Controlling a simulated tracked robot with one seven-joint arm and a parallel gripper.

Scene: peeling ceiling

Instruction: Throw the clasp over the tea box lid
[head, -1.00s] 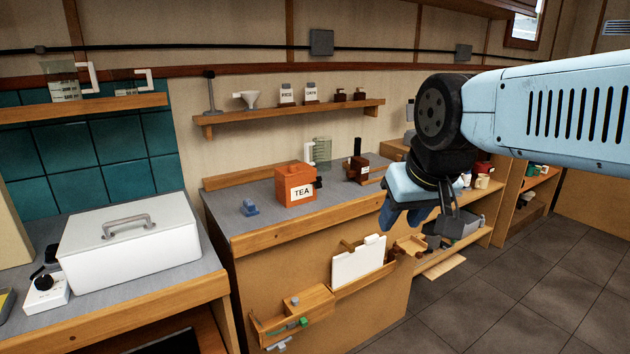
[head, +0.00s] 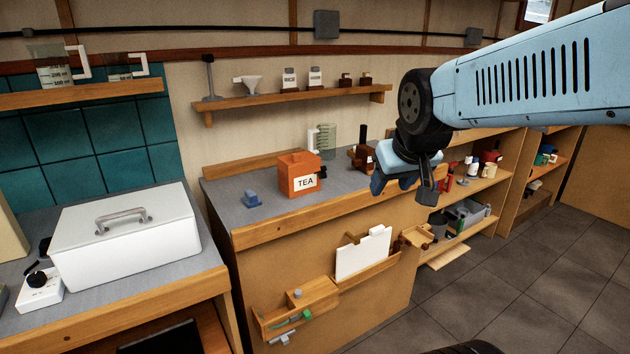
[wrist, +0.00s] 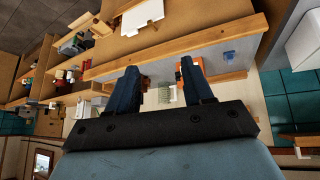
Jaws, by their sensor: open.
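The orange tea box (head: 300,181) with a white TEA label stands upright on the grey counter. A small dark part, likely the clasp (head: 322,173), shows at its right side; whether it lies over the lid is too small to tell. My gripper (head: 402,186) is open and empty, with blue fingers pointing down, in front of the counter and to the right of the box in the head view. In the wrist view the open fingers (wrist: 159,70) point toward the counter, and the right finger partly hides the orange box (wrist: 197,62). The clasp cannot be made out there.
A small blue object (head: 251,199) sits left of the box. A clear jug (head: 327,140) stands behind it, and a brown grinder-like object (head: 362,156) to its right. A shelf (head: 290,96) hangs above. A wooden holder with a white board (head: 363,252) is on the counter front.

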